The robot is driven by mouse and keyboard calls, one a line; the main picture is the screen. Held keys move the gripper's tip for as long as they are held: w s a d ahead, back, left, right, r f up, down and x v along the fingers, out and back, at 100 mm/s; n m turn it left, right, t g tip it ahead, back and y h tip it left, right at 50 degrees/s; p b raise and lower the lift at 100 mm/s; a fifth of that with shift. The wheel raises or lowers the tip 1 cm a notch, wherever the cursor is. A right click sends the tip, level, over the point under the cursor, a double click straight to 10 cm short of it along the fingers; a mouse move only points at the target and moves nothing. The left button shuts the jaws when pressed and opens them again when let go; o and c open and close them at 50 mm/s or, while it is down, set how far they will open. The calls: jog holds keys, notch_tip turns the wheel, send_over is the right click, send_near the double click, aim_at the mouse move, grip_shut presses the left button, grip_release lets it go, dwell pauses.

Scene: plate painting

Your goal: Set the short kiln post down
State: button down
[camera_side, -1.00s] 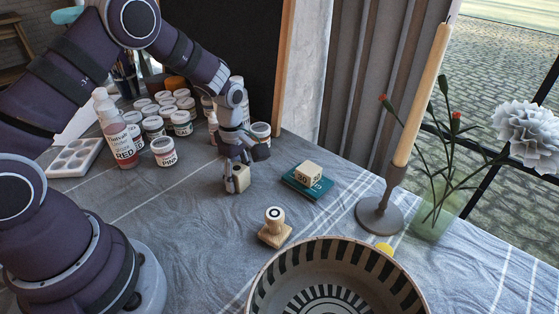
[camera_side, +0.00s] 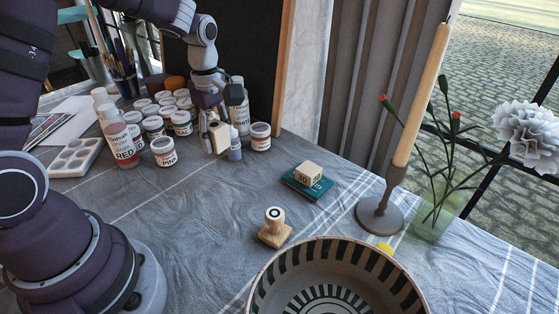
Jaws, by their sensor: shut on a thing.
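The short kiln post (camera_side: 219,138) is a small cream block. It is upright between the fingers of my gripper (camera_side: 214,132), which is shut on it. The fingers hide part of the post. The gripper is at the back of the table, just left of a small blue-grey bottle (camera_side: 235,148) and in front of the paint jars. I cannot tell whether the bottom of the post touches the tablecloth (camera_side: 190,215).
A RED paint bottle (camera_side: 120,145) and a PINK jar (camera_side: 164,153) stand to the left. Another jar (camera_side: 261,137) is right of the gripper. A green box (camera_side: 318,190) with a numbered block, a stamp (camera_side: 275,232), a candlestick (camera_side: 379,215) and a bowl (camera_side: 258,285) are nearer. Cloth at centre left is clear.

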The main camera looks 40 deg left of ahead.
jog(key=m, duration=0.1)
send_over(164, 193)
jog(key=f, duration=0.1)
notch_tip(164, 193, down, 8)
jog(key=shift+f, duration=0.25)
jog(key=shift+f, duration=0.1)
jog(key=c, duration=0.7)
grip_release()
jog(key=shift+o, duration=0.2)
notch_tip(164, 193, up, 12)
jog(key=d+r+m+t, duration=0.2)
jog(key=d+r+m, duration=0.2)
jog(key=d+m, duration=0.3)
jog(key=d+r+m+t, duration=0.3)
jog(key=d+m, duration=0.4)
jog(key=m, duration=0.4)
jog(key=shift+s+d+r+t, duration=0.15)
jog(key=shift+s+r+t, duration=0.2)
jog(key=shift+r, duration=0.5)
